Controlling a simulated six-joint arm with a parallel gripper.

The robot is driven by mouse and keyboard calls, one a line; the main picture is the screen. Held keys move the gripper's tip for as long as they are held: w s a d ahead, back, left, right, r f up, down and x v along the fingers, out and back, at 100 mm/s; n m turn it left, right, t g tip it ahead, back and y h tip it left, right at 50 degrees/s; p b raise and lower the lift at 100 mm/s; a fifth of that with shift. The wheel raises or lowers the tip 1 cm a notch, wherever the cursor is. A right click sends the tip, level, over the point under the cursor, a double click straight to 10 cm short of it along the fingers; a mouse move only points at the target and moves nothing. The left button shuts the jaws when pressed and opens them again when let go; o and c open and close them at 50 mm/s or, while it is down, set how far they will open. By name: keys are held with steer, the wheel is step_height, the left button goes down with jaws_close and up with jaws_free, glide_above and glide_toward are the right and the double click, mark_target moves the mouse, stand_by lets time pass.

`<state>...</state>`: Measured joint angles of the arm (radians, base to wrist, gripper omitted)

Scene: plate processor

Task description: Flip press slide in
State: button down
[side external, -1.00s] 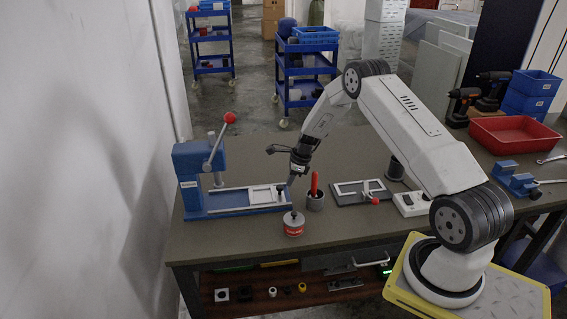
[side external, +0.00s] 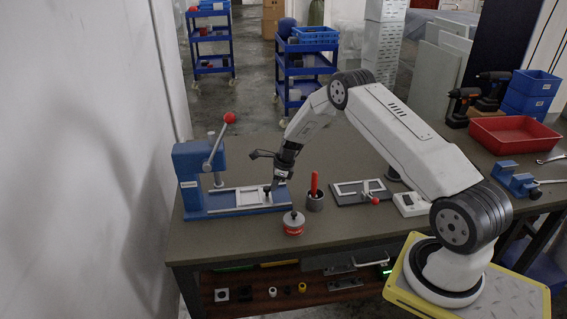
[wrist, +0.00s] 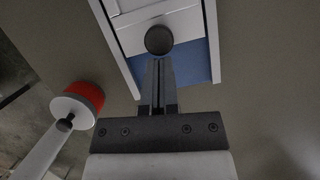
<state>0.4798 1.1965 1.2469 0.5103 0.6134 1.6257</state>
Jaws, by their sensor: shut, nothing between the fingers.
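The blue plate press (side external: 190,180) stands at the left of the bench with its lever, tipped by a red knob (side external: 230,117), raised. Its white slide (side external: 240,197) lies in a rail on the blue base (side external: 220,212). My gripper (side external: 268,192) is shut and empty, its tips low at the right end of the slide. In the wrist view the shut fingers (wrist: 160,92) point at a dark round knob (wrist: 159,40) on the slide (wrist: 150,15). The fingertips are at or just beside the knob; I cannot tell whether they touch it.
A red-and-white stamp-like piece (side external: 293,224) stands in front of the press base; it also shows in the wrist view (wrist: 85,97). A cup with a red handle (side external: 314,195) and a framed plate fixture (side external: 360,191) stand to the right. The front bench area is clear.

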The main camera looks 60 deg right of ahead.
mark_target(256, 197)
steer(key=w+a, duration=0.3)
steer(key=shift+w+a, duration=0.2)
steer(key=shift+a, duration=0.05)
steer(key=shift+r, duration=0.15)
steer(key=v, duration=0.9)
steer(key=shift+r, duration=0.35)
steer(key=shift+s, duration=0.15)
